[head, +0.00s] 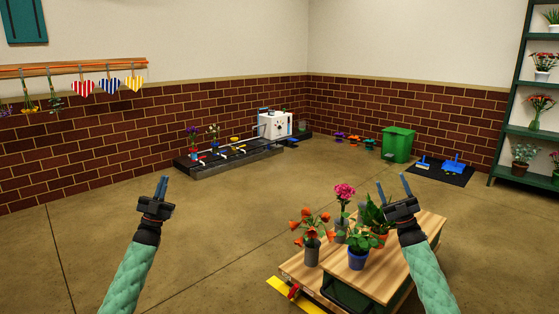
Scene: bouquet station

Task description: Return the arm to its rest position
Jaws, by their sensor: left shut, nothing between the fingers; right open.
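My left gripper (162,188) is raised over the bare floor at the left, shut and empty, with its fingers pointing up and away. My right gripper (393,187) is raised at the right, in front of the wooden table (418,262) in the picture. Its two fingers stand apart with nothing between them. Both arms come in from the bottom edge in green sleeves. The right gripper partly covers the potted plants behind it; its distance from them is hard to tell.
The table carries orange flowers (311,224), a pink flower (344,191) and a blue pot (358,257). A low black bench (205,165) with a white machine (272,125) lines the brick wall. A green bin (398,144) and green shelf (511,130) stand right. The left floor is clear.

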